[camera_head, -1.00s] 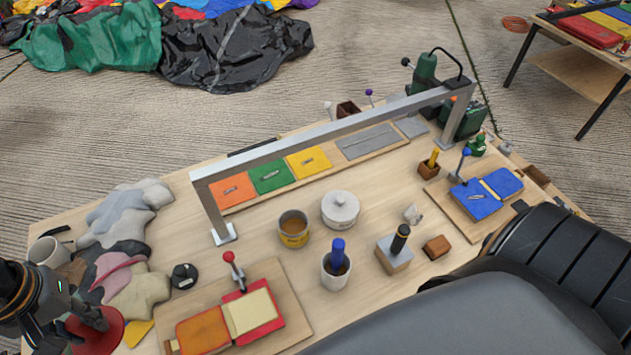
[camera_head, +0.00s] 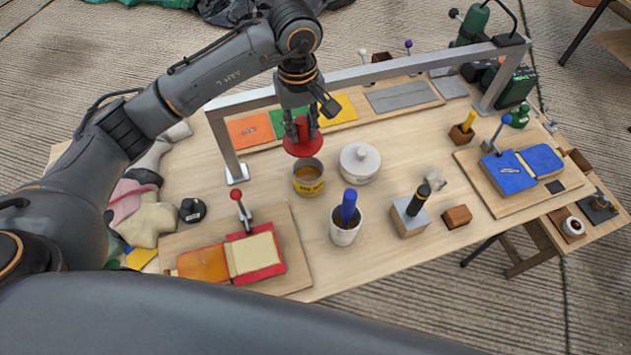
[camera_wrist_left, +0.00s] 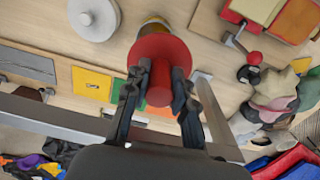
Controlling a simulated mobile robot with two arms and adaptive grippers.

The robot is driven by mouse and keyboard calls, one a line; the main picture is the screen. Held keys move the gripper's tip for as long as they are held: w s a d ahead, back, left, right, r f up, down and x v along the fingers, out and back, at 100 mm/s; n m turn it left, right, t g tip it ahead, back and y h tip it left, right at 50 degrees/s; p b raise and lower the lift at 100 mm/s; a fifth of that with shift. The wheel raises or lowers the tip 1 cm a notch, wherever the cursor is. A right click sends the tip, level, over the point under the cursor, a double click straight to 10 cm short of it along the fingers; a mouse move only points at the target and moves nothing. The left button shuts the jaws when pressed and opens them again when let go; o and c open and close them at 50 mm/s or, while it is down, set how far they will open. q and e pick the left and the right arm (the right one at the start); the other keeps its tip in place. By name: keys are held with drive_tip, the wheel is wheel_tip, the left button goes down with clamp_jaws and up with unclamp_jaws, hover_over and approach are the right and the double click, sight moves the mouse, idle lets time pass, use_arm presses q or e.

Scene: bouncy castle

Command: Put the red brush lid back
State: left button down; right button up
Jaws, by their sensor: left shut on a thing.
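The red lid (camera_head: 303,147) is a round disc with a red knob. My left gripper (camera_head: 302,128) is shut on its knob and holds the lid roughly level. In the left wrist view the lid (camera_wrist_left: 160,47) and its knob lie between the two fingers (camera_wrist_left: 160,90). A tin with a yellow label (camera_head: 309,186) and brown contents stands open on the table, just below and in front of the lid in the head view. In the wrist view part of the tin (camera_wrist_left: 154,21) shows behind the lid, which hides the rest. My right gripper is not in view.
A grey metal frame (camera_head: 395,69) spans the table close behind my left gripper. A white lidded pot (camera_head: 360,163) stands right of the tin. A white cup with a blue-handled tool (camera_head: 345,232) stands in front. A red-knobbed hinged press (camera_head: 240,205) is at front left.

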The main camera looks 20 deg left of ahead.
sight(307, 146)
use_arm(q)
drive_tip(key=shift+w+d+f+n, duration=0.3)
drive_tip(key=shift+w+f+n, duration=0.2)
drive_tip(key=shift+f, duration=0.15)
drive_tip(key=shift+w+f, duration=0.15)
drive_tip(key=shift+f, duration=0.25)
wheel_tip(307, 146, down, 5)
drive_tip(key=shift+f+p, duration=0.1)
drive_tip(key=shift+p, duration=0.55)
wheel_tip(307, 146, down, 4)
drive_tip(key=shift+r+p, duration=0.2)
drive_tip(key=shift+p, duration=0.25)
drive_tip(key=shift+f, duration=0.3)
drive_tip(key=shift+f, duration=0.1)
